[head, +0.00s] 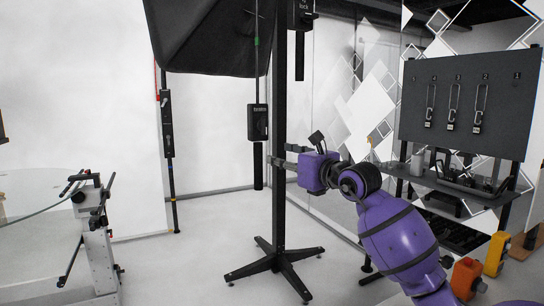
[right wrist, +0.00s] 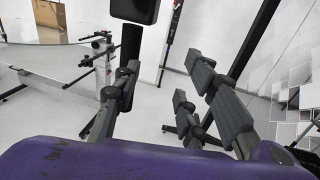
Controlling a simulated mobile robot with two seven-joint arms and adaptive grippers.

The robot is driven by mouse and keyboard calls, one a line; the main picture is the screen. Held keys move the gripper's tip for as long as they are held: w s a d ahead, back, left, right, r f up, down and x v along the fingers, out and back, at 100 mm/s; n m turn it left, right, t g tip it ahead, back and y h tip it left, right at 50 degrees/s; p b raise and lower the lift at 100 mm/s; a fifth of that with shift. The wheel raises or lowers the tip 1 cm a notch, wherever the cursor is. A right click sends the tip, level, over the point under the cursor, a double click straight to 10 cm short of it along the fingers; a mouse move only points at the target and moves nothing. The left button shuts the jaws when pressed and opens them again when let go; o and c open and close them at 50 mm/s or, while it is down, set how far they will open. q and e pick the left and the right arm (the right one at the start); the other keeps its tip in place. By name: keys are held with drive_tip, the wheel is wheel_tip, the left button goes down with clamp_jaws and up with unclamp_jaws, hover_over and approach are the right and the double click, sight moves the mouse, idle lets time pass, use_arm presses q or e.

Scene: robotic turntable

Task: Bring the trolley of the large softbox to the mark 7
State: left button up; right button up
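The large softbox (head: 208,35) is a dark hood at the top of the head view. A black upright pole (head: 280,110) rises beside it from a star-shaped trolley base (head: 275,262) on small casters. My right gripper (head: 284,157) is at the pole at mid height. In the right wrist view its fingers (right wrist: 155,95) stand apart with a gap between them. The pole (right wrist: 252,42) shows there beyond and to the right of the right-hand fingers, not in the gap. Whether they touch it I cannot tell. Mark 7 and my left gripper are not in view.
A control box (head: 258,122) and a dark cylinder (head: 258,166) hang beside the pole. A thin stand (head: 168,135) is behind. A grey frame with clamps (head: 97,230) stands at left. A shelf (head: 450,182) and a tool board (head: 470,95) stand at right. Pale floor is clear around the base.

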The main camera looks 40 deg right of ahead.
drive_tip(key=w, duration=0.5)
drive_tip(key=shift+w+d+p, duration=0.15)
drive_tip(key=shift+d+p, duration=0.05)
drive_tip(key=shift+p, duration=0.15)
clamp_jaws()
idle(0.5)
unclamp_jaws()
